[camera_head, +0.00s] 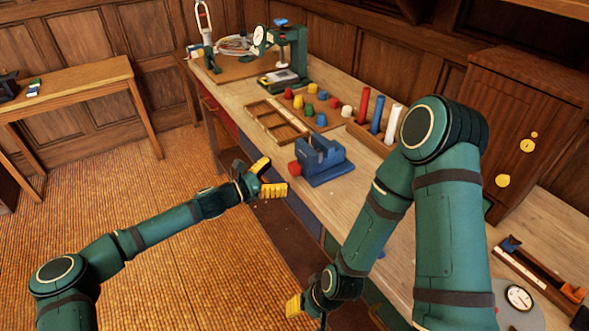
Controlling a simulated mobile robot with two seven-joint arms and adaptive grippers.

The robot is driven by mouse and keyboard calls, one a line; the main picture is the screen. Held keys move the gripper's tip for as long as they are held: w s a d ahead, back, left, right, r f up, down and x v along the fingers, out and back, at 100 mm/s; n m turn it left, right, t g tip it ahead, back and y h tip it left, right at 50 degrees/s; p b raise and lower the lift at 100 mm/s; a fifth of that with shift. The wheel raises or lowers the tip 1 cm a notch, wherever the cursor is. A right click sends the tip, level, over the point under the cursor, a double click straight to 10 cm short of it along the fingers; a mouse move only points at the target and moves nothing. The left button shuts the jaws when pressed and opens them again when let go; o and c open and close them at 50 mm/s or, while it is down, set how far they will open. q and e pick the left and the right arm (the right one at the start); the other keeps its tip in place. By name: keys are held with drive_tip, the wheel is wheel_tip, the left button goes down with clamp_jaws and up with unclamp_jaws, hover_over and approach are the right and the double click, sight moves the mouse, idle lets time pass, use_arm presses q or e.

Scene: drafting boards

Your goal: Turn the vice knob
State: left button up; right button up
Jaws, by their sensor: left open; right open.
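The blue vice (322,162) stands on the wooden bench near its front edge. Its red knob (295,169) is on the vice's left end, facing the bench's front edge. My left gripper (267,178) is open, with yellow finger pads. In the picture it lies just left of the knob, with a small gap between them; it looks empty. My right gripper (318,311) is low in the picture, in front of the bench and well below the vice. It is open, but partly hidden by my own arm and the picture's lower edge.
Behind the vice are a divided wooden tray (277,122), a board of coloured pegs (310,107) and a rack of red, blue and white cylinders (376,114). A green dial stand (289,57) is farther back. A wooden cabinet (517,120) stands right. The floor left is clear.

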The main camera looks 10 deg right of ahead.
sight(291, 169)
use_arm(q)
drive_tip(key=x, duration=0.6)
drive_tip(key=shift+b, duration=0.3)
drive_tip(key=c, duration=1.2)
